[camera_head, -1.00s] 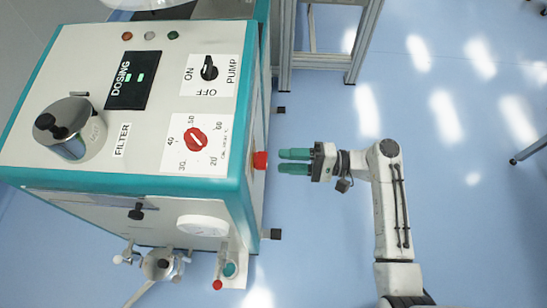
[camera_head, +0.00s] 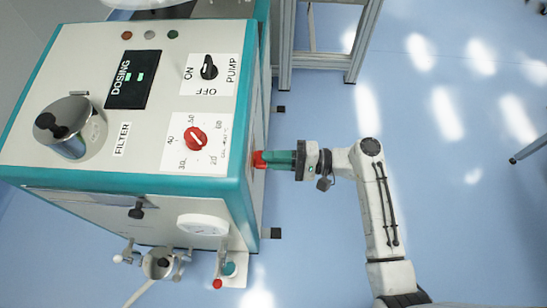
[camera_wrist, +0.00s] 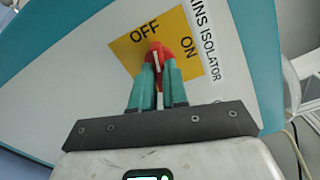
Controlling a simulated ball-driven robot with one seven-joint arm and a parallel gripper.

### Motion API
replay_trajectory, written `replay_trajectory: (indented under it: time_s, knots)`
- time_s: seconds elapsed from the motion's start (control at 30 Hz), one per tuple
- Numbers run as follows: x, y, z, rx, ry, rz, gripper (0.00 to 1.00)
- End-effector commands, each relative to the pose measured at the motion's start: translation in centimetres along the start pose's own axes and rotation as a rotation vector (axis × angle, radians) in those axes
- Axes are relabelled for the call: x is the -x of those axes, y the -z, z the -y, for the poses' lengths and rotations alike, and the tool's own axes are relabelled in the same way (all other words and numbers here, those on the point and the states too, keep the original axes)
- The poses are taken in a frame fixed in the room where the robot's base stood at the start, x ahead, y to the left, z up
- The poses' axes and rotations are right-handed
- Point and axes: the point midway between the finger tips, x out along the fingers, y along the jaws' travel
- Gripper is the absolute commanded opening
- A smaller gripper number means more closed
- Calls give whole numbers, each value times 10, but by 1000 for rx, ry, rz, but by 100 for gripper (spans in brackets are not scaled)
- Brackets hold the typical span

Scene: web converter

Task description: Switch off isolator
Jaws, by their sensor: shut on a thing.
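The isolator is a red rotary knob (camera_wrist: 158,53) on a yellow plate (camera_wrist: 126,47) marked OFF and ON, beside a "MAINS ISOLATOR" label partly cut off in the wrist view. In the head view, the red knob (camera_head: 259,160) sticks out from the right side of the white and teal machine (camera_head: 110,170). My gripper (camera_head: 268,159) has its green fingers closed around the knob from the right. In the wrist view the fingers (camera_wrist: 159,72) hide its lower part. I cannot clearly tell which marking the knob points to.
The machine's top carries a black pump switch (camera_head: 209,68), a red dosing dial (camera_head: 195,138) and a metal filter pot (camera_head: 72,128). A metal frame (camera_head: 322,62) stands behind my arm. The blue floor to the right is mostly clear.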

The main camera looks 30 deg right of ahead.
Motion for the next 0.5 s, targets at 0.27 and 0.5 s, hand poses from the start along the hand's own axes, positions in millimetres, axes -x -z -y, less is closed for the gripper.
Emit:
replay_trajectory:
  time_s: [0.27,0.5]
  knots:
    - [0,0,0,-1,-1,0,0]
    - [-1,0,-3,133,-1,2,0]
